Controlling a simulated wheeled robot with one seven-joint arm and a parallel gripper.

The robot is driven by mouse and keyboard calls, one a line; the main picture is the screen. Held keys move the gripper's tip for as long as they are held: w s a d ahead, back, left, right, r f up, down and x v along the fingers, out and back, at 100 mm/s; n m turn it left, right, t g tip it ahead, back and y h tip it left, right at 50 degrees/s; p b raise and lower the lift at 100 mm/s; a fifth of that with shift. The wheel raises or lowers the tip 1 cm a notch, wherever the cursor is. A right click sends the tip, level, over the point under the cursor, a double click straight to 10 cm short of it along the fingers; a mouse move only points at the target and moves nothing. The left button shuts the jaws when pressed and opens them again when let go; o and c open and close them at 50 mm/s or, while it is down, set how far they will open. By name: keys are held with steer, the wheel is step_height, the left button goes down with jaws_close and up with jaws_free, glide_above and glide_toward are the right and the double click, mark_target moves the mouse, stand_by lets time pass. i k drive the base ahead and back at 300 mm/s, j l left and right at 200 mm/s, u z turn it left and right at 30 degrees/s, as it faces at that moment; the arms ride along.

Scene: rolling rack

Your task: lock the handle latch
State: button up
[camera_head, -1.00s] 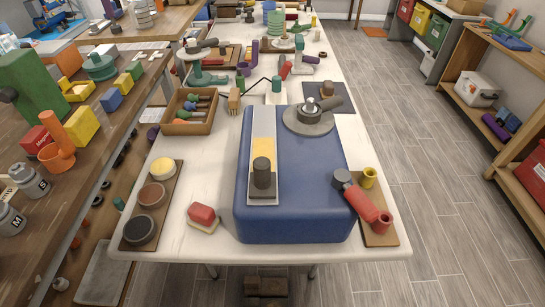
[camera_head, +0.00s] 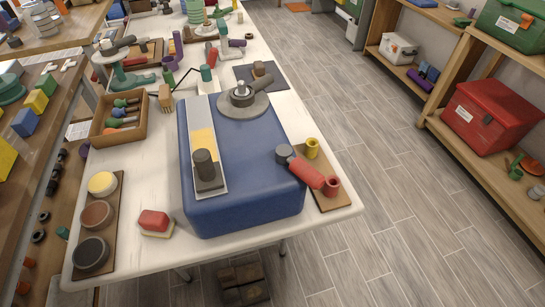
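A blue box with rounded edges (camera_head: 255,190) stands near the front of the white table. On the left of the top is a long pale plate with a yellow patch (camera_head: 203,140). An upright dark knob (camera_head: 205,164) sits at the near end of this plate. I cannot tell from the picture which part is the handle latch. My gripper is not in view.
A red-handled tool (camera_head: 305,172) lies at the box's right side, by a red cup and a yellow cup. A red block (camera_head: 153,221), a board of round pads (camera_head: 96,215) and a tool tray (camera_head: 118,120) are on the left. Open floor (camera_head: 400,200) lies right, before shelves.

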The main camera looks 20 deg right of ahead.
mark_target(309, 175)
steer(key=i+l, duration=0.15)
steer(key=l, duration=0.25)
steer(key=i+l, duration=0.1)
steer(key=l, duration=0.25)
steer(key=i+l, duration=0.15)
steer(key=l, duration=0.25)
steer(key=i+l+u, duration=0.1)
steer(key=l, duration=0.3)
steer(key=i+l, duration=0.15)
steer(key=l, duration=0.25)
